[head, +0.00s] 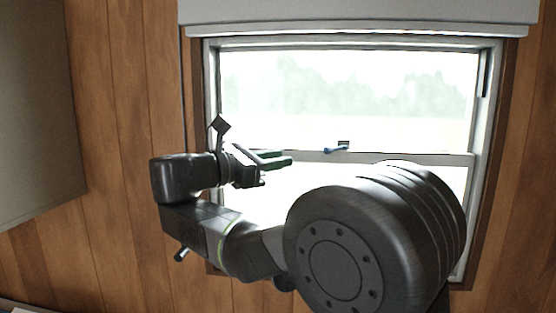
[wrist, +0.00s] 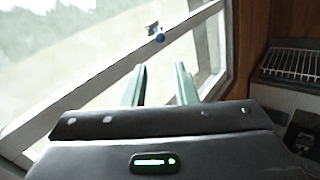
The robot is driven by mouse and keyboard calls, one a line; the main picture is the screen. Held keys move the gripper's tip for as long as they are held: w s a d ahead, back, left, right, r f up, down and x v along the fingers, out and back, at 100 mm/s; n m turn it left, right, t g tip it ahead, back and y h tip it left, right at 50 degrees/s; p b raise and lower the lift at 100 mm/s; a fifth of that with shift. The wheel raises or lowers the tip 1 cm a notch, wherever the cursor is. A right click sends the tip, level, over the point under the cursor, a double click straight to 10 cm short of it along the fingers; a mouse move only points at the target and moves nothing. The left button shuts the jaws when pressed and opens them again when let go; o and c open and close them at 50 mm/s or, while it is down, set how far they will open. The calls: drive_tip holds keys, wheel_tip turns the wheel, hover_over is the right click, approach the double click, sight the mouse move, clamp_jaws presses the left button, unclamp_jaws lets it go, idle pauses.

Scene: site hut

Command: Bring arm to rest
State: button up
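My gripper (head: 290,159) is in front of the window in the head view, with my arm folded beneath and beside it. In the wrist view its two fingers (wrist: 160,80) stand apart with a clear gap and nothing between them. The window (head: 472,158) has a pale frame and a horizontal middle rail. A small blue latch (head: 336,149) sits on that rail, to the right of my fingertips in the head view. In the wrist view the latch (wrist: 159,36) shows beyond the fingers, apart from them. Part of the lower window is hidden behind my arm.
A grey cabinet (head: 35,110) hangs at the left. A white blind box (head: 360,14) runs above the window. Wood panelling (head: 125,150) surrounds it. In the wrist view a wire rack (wrist: 290,63) stands at the right, over a pale unit.

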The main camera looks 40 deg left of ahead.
drive_tip(key=p+x, duration=0.1)
drive_tip(key=x, duration=1.2)
drive_tip(key=shift+w+p, duration=0.4)
drive_tip(key=shift+s, duration=0.1)
